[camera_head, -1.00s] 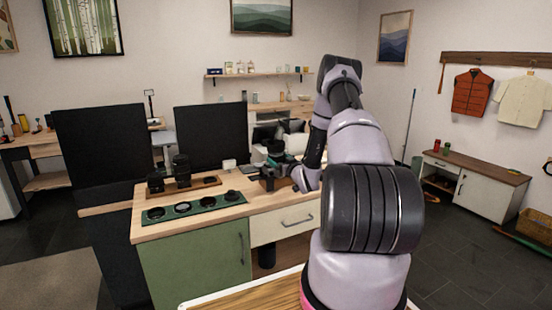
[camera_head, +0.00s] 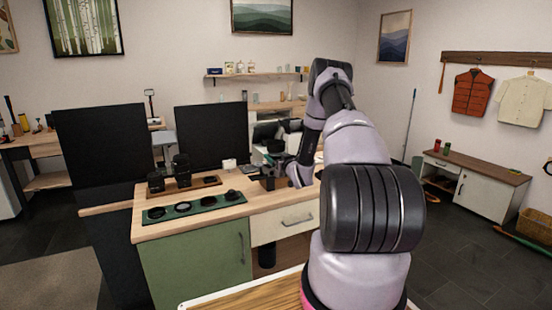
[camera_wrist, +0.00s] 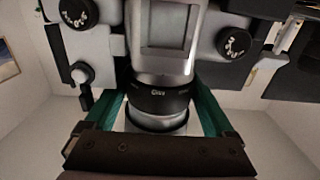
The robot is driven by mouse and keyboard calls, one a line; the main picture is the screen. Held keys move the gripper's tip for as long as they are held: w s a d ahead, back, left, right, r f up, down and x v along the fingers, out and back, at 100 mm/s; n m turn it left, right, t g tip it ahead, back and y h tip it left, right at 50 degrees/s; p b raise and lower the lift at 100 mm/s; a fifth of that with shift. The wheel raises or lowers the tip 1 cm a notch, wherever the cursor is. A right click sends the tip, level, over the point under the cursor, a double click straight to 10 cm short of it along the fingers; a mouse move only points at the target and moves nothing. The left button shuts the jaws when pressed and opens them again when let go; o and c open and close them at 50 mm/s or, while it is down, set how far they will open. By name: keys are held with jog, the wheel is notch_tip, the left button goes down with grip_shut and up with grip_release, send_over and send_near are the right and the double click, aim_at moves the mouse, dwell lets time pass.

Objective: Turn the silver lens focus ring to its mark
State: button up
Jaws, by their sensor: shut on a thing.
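In the wrist view, a silver lens (camera_wrist: 157,122) with a black band (camera_wrist: 158,98) bearing small pale lettering sits on a grey and black camera body (camera_wrist: 208,50). My gripper (camera_wrist: 160,108) has its teal fingers on either side of the lens and is shut on it. The exact contact on the ring is hard to make out, and no alignment mark can be read. In the head view, my gripper (camera_head: 272,163) is small and partly hidden by my wrist at the workbench's back right.
The wooden-topped workbench (camera_head: 235,217) carries a green tray (camera_head: 171,217) with several round dark items and a brown board (camera_head: 205,183) with two upright black lenses. Two tall dark panels (camera_head: 210,138) stand behind. Dials (camera_wrist: 236,43) flank the lens mount.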

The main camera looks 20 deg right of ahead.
jog(key=shift+m+h, duration=0.3)
jog(key=shift+h, duration=0.1)
jog(key=m+h, duration=0.1)
jog(key=h, duration=0.2)
jog(key=m+g+h, duration=0.1)
jog(key=m+h, duration=0.1)
jog(key=shift+a+m+h, duration=0.15)
jog(key=shift+m+h, duration=0.15)
jog(key=shift+h, duration=0.1)
jog(key=m+g+h, duration=0.2)
jog(key=h, duration=0.1)
jog(key=shift+m+h, duration=0.4)
jog(key=shift+m+g+h, duration=0.8)
jog(key=shift+h, duration=0.5)
jog(key=o, duration=1.1)
